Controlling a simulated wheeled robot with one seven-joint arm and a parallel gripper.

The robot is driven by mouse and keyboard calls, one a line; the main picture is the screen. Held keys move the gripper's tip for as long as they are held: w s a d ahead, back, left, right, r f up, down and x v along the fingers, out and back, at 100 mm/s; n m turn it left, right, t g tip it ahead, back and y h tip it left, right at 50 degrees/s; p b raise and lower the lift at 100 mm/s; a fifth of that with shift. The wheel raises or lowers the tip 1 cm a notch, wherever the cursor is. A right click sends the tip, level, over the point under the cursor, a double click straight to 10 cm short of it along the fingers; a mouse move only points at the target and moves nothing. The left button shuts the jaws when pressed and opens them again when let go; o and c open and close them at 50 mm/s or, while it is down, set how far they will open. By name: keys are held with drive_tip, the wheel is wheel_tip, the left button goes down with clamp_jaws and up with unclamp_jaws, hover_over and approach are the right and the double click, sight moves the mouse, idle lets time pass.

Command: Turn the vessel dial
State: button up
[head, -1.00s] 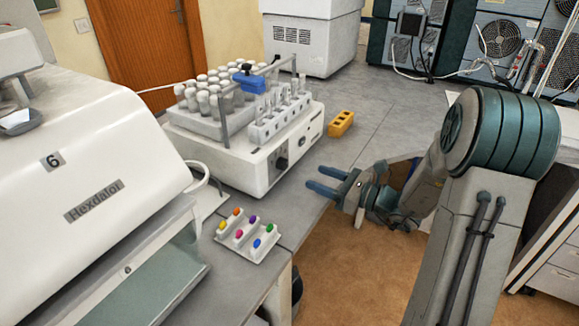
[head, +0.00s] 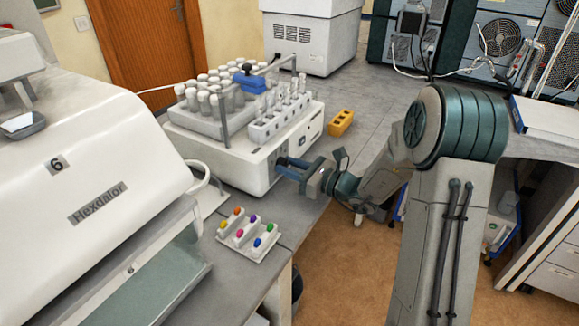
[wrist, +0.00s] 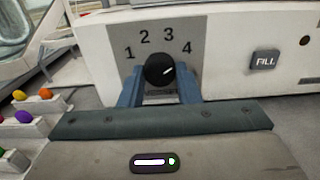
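The vessel dial (wrist: 158,72) is a round black knob on a grey panel marked 1, 2, 3 and 4. Its white mark points to the upper right, toward the 4. The panel is on the front of the white machine (head: 240,165) that bears the vial rack. My gripper (wrist: 160,88) has its two blue fingers apart, one on each side of the dial. I cannot tell whether they touch it. In the head view my gripper (head: 279,168) is at the machine's front, and the dial is largely hidden there.
A FILL button (wrist: 265,61) is right of the dial. A small tray of coloured pegs (head: 250,235) stands on the bench left of my gripper. A yellow block (head: 341,122) lies right of the machine. The large white Hexdalor machine (head: 90,170) fills the left side.

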drive_tip(key=shift+c, duration=1.2)
drive_tip(key=shift+f+b, duration=0.1)
drive_tip(key=shift+b, duration=0.4)
drive_tip(key=n+b, duration=0.3)
drive_tip(key=b, duration=0.1)
drive_tip(key=shift+f, duration=0.2)
drive_tip(key=n+b, duration=0.2)
drive_tip(key=b, duration=0.3)
drive_tip(key=shift+n, duration=0.4)
drive_tip(key=n+b, duration=0.2)
drive_tip(key=shift+w+d+r+b, duration=0.1)
drive_tip(key=shift+r+b, duration=0.2)
drive_tip(key=shift+r, duration=0.1)
drive_tip(key=o, duration=1)
